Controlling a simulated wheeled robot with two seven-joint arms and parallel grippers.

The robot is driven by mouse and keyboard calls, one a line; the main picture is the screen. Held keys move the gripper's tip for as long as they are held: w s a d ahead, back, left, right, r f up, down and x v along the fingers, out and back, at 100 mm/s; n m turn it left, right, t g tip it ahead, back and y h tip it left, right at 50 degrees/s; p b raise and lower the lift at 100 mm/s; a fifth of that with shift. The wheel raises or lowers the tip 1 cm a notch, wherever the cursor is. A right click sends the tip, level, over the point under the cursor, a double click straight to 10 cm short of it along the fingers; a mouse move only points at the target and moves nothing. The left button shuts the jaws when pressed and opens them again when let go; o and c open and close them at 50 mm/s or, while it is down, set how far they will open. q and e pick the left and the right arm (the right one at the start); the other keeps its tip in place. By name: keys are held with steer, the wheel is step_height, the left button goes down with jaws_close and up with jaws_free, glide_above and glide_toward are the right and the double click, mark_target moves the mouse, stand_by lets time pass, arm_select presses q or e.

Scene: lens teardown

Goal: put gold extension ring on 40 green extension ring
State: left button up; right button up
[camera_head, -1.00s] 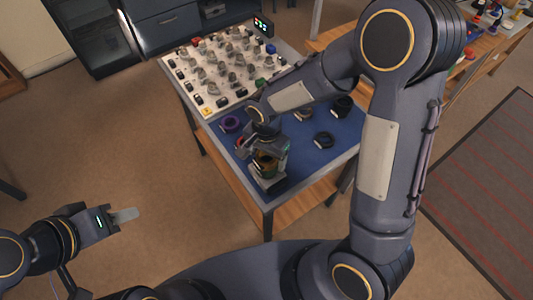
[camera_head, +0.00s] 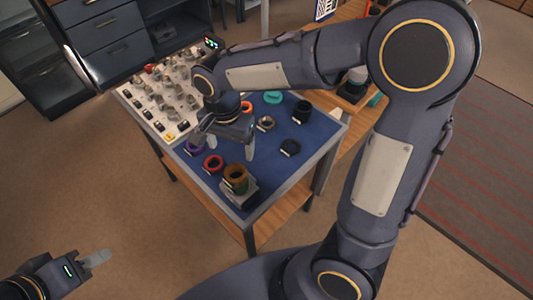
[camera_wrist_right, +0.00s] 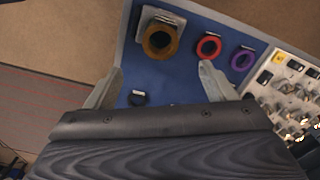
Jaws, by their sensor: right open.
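The gold ring (camera_head: 236,174) sits on a pale grey block at the near corner of the blue mat. It also shows in the right wrist view (camera_wrist_right: 160,40), at the top. Whether a green ring lies under it I cannot tell. A teal-green ring (camera_head: 272,97) lies at the far side of the mat. My right gripper (camera_head: 226,146) is open and empty above the mat, behind the gold ring and apart from it. Its two spread fingers show in the right wrist view (camera_wrist_right: 160,74). My left gripper (camera_head: 96,259) is away from the table at lower left; its opening is unclear.
A red ring (camera_head: 213,163) and a purple ring (camera_head: 195,147) lie left of the gold ring. Dark rings (camera_head: 290,147) (camera_head: 302,112) lie at the right. A white board (camera_head: 160,95) with several small parts fills the table's left side.

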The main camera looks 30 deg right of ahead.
steer(key=s+d+r+n+t+y, duration=0.2)
steer(key=s+d+n, duration=0.2)
steer(key=s, duration=0.4)
steer(key=s+d+r+n+t+y, duration=0.1)
steer(key=s+d+r+n+t, duration=0.1)
steer(key=s, duration=0.6)
steer(key=d+n+t, duration=0.1)
steer(key=d+n, duration=0.1)
steer(key=d, duration=0.1)
steer(key=shift+d+r+t+y, duration=0.15)
steer(key=shift+r+t+y, duration=0.15)
steer(key=shift+y, duration=0.1)
steer(key=shift+s, duration=0.1)
